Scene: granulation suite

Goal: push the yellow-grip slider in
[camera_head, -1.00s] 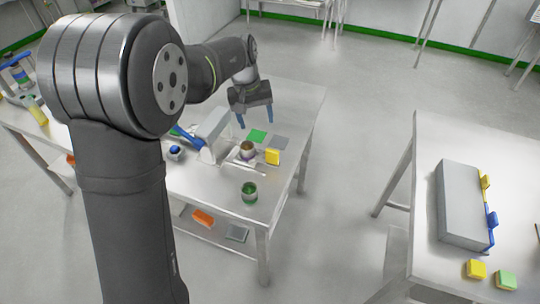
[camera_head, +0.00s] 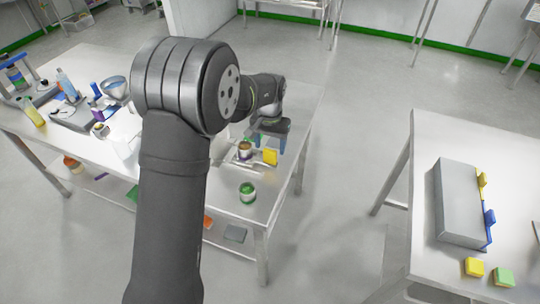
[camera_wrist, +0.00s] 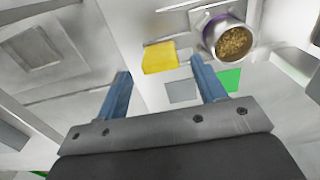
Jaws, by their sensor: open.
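The grey box (camera_head: 457,203) on the right-hand table has two grips along its right side. The yellow grip (camera_head: 482,183) is toward the far end, and the blue grip (camera_head: 489,219) is nearer. Both stick out past the box's right side. How deep the yellow-grip slider sits cannot be told. My gripper (camera_head: 272,141) is open and empty above the middle table, far left of the box. Its two blue fingers also show apart in the wrist view (camera_wrist: 160,68). The box and sliders do not show in the wrist view.
On the middle table (camera_head: 222,207) stand a yellow block (camera_head: 270,157), a cup of brown granules (camera_head: 245,149) and a green-topped jar (camera_head: 247,193). On the right table, a yellow block (camera_head: 474,267) and a green block (camera_head: 503,277) lie near the box. An open floor gap (camera_head: 335,215) separates the tables.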

